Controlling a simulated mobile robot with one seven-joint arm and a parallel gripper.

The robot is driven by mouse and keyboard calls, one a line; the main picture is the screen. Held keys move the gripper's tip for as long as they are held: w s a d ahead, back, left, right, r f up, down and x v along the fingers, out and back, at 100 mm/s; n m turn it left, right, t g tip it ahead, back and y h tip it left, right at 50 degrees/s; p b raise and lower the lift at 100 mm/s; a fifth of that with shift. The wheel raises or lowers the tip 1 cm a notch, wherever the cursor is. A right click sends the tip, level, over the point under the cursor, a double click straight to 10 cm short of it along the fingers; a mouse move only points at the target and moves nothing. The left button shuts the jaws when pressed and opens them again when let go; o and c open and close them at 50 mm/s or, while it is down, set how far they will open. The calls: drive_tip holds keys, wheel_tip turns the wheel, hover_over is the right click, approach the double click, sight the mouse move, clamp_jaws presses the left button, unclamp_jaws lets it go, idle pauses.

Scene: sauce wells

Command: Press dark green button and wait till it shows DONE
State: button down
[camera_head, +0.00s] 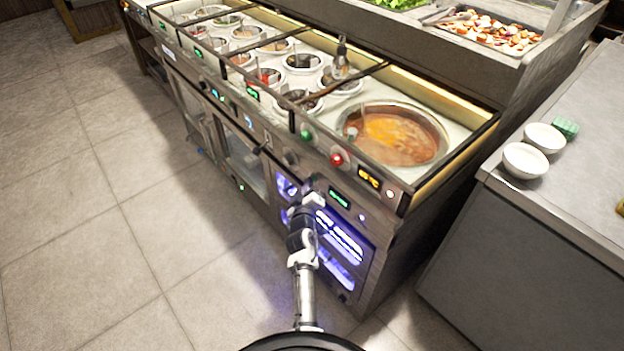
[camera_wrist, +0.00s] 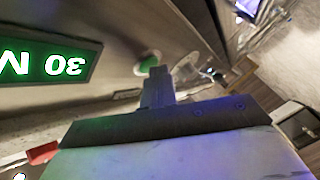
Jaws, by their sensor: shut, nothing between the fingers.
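A green button (camera_head: 306,134) sits on the front panel of the cooking counter, left of a red button (camera_head: 337,158). In the wrist view a round green button (camera_wrist: 147,56) in a pale ring shows just beyond my gripper's tip, which partly covers it. I cannot tell whether the tip touches it. My gripper (camera_wrist: 157,78) is shut and empty. In the head view my gripper (camera_head: 314,182) is small and dark in front of the panel. A green-lit display (camera_wrist: 48,64) in the wrist view appears upside down and seems to read "30 M".
The counter holds several round sauce wells and a large pot (camera_head: 395,135) of red-orange sauce. An orange display (camera_head: 369,177) and a green display (camera_head: 339,198) are on its front. A side counter with white bowls (camera_head: 526,160) stands right. The tiled floor at left is clear.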

idle(0.4)
drive_tip(key=shift+s+a+f+b, duration=0.1)
drive_tip(key=shift+s+a+b, duration=0.15)
drive_tip(key=shift+b, duration=0.1)
drive_tip(key=shift+s+a, duration=0.25)
drive_tip(key=shift+a, duration=0.15)
drive_tip(key=s+a+b, duration=0.1)
drive_tip(key=a, duration=0.1)
drive_tip(key=s+a+b, duration=0.2)
drive_tip(key=shift+b, duration=0.3)
drive_tip(key=shift+a+r, duration=0.1)
drive_tip(key=shift+r, duration=0.1)
idle(0.4)
